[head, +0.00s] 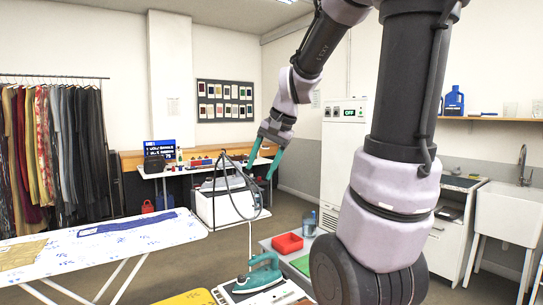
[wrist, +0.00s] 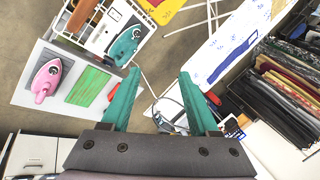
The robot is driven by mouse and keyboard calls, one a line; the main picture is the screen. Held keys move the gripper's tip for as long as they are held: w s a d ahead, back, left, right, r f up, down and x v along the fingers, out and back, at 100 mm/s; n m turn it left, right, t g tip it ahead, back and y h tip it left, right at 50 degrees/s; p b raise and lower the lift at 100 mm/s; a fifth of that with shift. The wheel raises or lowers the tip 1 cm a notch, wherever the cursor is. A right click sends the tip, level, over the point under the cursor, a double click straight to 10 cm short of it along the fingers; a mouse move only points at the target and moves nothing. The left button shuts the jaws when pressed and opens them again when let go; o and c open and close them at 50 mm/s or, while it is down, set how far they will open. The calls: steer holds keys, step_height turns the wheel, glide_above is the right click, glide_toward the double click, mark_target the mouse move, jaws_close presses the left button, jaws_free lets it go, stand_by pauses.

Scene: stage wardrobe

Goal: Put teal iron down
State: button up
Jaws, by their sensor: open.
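The teal iron (head: 260,274) sits soleplate down on a pale rest (head: 222,296) at the bottom centre of the head view. It also shows in the wrist view (wrist: 126,46), at the upper left, on the white slotted rest. A cord rises from the iron in the head view. My gripper (head: 262,171) has teal fingers spread apart with nothing between them. It is well above and apart from the iron. In the wrist view the fingers (wrist: 160,78) point away from the camera, with the iron beyond the left finger.
A white ironing board (head: 105,240) with blue cloth stands left. A clothes rail (head: 55,77) is behind it. Bare floor lies between the tables.

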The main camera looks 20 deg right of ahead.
steer(key=s+a+r+n+t, duration=0.1)
steer(key=s+r+n, duration=0.1)
steer(key=s, duration=0.4)
steer(key=s+a+r+n+t+h, duration=0.1)
steer(key=s+r+n, duration=0.1)
steer(key=s, duration=0.4)
steer(key=shift+s+a+r+t, duration=0.25)
steer(key=shift+r+t, duration=0.05)
steer(key=shift+r, duration=0.05)
stand_by(0.9)
